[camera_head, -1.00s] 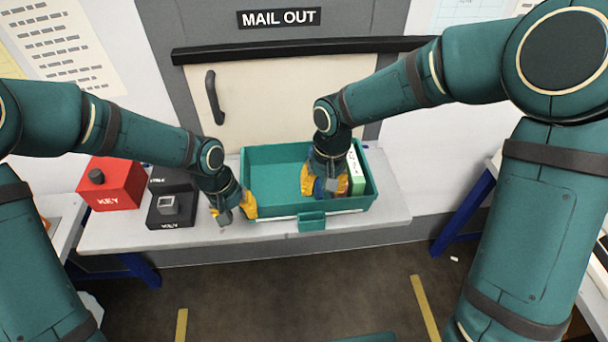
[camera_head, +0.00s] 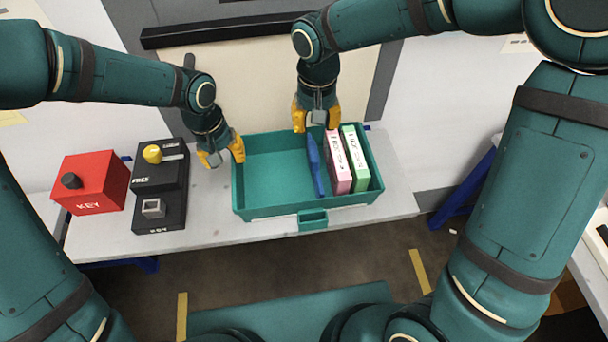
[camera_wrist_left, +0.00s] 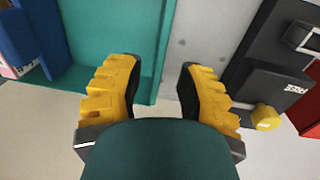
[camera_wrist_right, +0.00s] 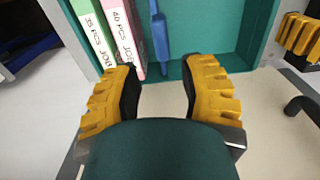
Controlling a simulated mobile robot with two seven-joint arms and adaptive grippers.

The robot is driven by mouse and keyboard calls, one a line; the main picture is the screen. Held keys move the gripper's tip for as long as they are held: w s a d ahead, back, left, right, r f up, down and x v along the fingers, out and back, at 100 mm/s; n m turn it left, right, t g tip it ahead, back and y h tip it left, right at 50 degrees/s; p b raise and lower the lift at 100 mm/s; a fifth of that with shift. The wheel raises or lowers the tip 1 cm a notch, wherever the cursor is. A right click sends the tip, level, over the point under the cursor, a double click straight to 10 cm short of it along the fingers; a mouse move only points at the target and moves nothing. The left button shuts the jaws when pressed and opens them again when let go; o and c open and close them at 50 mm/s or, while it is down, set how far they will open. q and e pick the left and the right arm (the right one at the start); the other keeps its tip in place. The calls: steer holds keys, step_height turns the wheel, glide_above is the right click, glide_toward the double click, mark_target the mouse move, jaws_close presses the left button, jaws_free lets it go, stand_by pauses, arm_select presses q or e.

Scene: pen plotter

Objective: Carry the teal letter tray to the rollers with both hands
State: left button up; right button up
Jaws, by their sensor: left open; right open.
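The teal letter tray (camera_head: 268,212) sits on the pale bench in the head view. It holds a blue item (camera_head: 315,165), a pink-edged box (camera_head: 339,162) and a green-edged box (camera_head: 356,158) at its right side; its left part is empty. My left gripper (camera_head: 221,157) is open and empty at the tray's left wall; the left wrist view shows the wall edge by one finger (camera_wrist_left: 157,85). My right gripper (camera_head: 316,117) is open and empty above the tray's back edge, with the boxes and blue item ahead of it in the right wrist view (camera_wrist_right: 160,85). The rollers are not identifiable.
A red box (camera_head: 91,182) marked KEY and a black box with a yellow knob (camera_head: 153,154) and a grey button (camera_head: 152,208) stand left of the tray on the bench (camera_head: 215,235). A door with a black bar (camera_head: 215,34) stands behind.

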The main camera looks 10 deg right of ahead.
mark_target(239, 181)
arm_select(q)
steer(key=f, duration=0.8)
steer(key=d+f, duration=0.1)
steer(key=f, duration=0.3)
steer(key=shift+d+f, duration=0.1)
steer(key=shift+f, duration=0.25)
arm_select(e)
step_height(239, 181, down, 13)
steer(key=shift+r, duration=0.1)
arm_select(q)
jaws_close()
arm_select(e)
jaws_close()
